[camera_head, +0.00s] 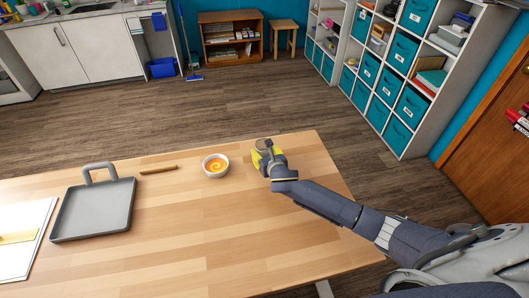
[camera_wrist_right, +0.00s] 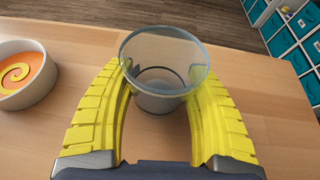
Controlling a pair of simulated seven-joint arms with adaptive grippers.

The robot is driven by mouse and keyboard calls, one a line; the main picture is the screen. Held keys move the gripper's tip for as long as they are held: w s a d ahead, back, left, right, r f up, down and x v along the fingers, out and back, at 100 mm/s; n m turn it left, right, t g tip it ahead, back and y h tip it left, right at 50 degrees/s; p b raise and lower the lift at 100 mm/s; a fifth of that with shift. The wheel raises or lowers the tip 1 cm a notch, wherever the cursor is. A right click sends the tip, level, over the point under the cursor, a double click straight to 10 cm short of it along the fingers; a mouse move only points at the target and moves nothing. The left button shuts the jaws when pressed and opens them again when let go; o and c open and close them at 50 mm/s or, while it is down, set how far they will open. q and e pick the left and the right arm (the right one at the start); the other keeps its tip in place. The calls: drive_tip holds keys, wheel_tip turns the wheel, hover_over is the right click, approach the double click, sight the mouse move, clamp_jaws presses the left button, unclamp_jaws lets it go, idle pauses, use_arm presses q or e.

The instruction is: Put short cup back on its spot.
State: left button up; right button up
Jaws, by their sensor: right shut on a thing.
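The short cup (camera_wrist_right: 163,80) is a clear grey, see-through tumbler. In the right wrist view it stands upright between the two yellow fingers of my right gripper (camera_wrist_right: 163,85), which are shut on it. In the head view the cup (camera_head: 264,144) shows small at the far right part of the table, mostly hidden by my right gripper (camera_head: 267,154). I cannot tell whether its base touches the table. No marked spot for the cup is clearly visible. My left gripper is not in view.
A white bowl (camera_head: 216,166) with an orange and yellow swirl stands left of the cup. A brown stick (camera_head: 158,170) and a grey tray with a handle (camera_head: 93,210) lie further left on the wooden table (camera_head: 220,240). White sheets (camera_head: 22,235) lie at the left edge. The table's front middle is clear.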

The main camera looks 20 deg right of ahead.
drive_tip(key=shift+f, duration=0.15)
idle(0.5)
drive_tip(key=o, duration=1.6)
drive_tip(key=shift+o, duration=0.2)
drive_tip(key=shift+s+a, duration=0.15)
drive_tip(key=shift+s, duration=2.1)
drive_tip(key=shift+s+a, duration=0.1)
drive_tip(key=shift+s, duration=2.1)
